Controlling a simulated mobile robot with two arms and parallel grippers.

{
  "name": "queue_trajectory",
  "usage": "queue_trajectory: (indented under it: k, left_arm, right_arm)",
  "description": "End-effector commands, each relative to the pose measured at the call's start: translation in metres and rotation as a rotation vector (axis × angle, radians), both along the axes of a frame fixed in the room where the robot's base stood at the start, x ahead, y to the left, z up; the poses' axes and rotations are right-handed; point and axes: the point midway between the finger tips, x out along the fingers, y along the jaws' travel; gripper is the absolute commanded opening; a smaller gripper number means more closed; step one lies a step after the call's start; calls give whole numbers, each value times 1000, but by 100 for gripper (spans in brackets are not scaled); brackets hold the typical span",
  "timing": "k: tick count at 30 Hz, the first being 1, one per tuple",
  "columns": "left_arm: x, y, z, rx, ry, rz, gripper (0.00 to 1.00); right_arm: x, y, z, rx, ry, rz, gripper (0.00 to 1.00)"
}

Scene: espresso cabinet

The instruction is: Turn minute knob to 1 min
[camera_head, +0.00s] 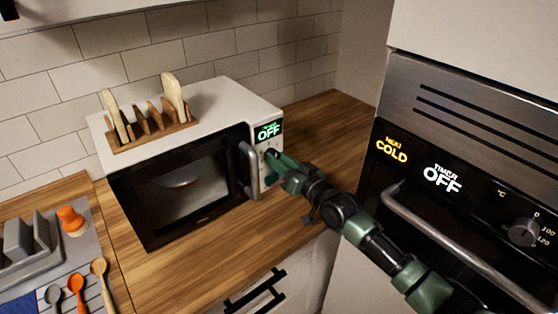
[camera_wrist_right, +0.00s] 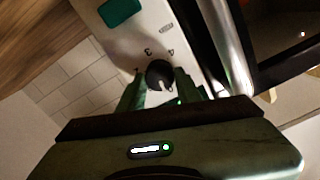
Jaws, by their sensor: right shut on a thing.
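The minute knob (camera_wrist_right: 160,72) is a round dark dial with a pale mark, on the microwave's white control panel. It sits between the two green fingers of my right gripper (camera_wrist_right: 160,84), which is shut on it. In the head view, my right gripper (camera_head: 274,166) reaches the panel of the white microwave (camera_head: 219,95) and covers the knob. My left gripper is not in view.
The microwave door handle (camera_head: 250,170) stands close to the left of my right gripper. A wooden rack (camera_head: 150,137) with bread slices is on top. An oven with a long handle (camera_head: 450,245) is at the right. A green button (camera_wrist_right: 121,11) shows on the panel.

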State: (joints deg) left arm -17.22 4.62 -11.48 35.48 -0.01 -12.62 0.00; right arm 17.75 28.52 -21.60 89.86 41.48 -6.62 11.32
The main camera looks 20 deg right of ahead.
Motion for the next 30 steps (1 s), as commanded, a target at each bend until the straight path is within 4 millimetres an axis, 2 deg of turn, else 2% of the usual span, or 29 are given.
queue_trajectory:
  k: [18,30]
  left_arm:
    - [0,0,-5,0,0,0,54]
    - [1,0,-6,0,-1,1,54]
  right_arm:
    - [0,-1,-2,531,193,-1,0]
    - [0,-1,-2,769,280,0,0]
